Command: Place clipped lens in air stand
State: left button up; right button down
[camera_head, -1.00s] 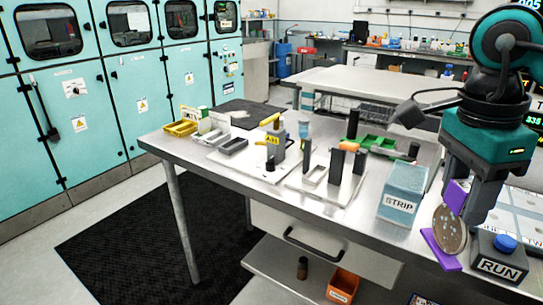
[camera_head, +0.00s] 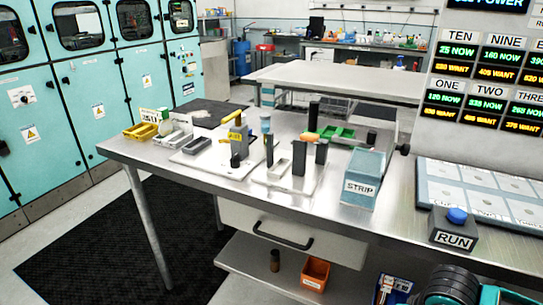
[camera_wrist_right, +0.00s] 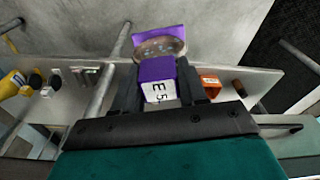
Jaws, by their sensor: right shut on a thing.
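In the right wrist view, my right gripper (camera_wrist_right: 159,84) is shut on a purple clip (camera_wrist_right: 154,70) with a white label reading "E 5". A round, speckled, brownish lens (camera_wrist_right: 159,47) sits at the clip's far end, against a second purple piece (camera_wrist_right: 160,31). In the head view only part of my right arm shows at the bottom right; its gripper and the clipped lens are out of that view. Dark upright posts (camera_head: 299,158) stand on a white plate (camera_head: 288,186) on the bench. I cannot tell which fixture is the air stand. My left gripper is not in view.
A blue STRIP box (camera_head: 364,168), a RUN button box (camera_head: 453,231) and a white panelled tray (camera_head: 490,190) stand on the steel bench (camera_head: 330,207). Yellow (camera_head: 140,132) and green (camera_head: 341,133) trays lie further back. An orange bin (camera_head: 315,273) is on the lower shelf.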

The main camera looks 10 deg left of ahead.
aim_at(198, 148)
jog(key=i+j+z, duration=0.25)
jog(key=j, duration=1.25)
jog(key=i+j+z, duration=0.3)
jog(key=j, duration=1.25)
jog(key=j+z, duration=0.25)
jog(key=j, duration=1.35)
jog(key=i, duration=0.1)
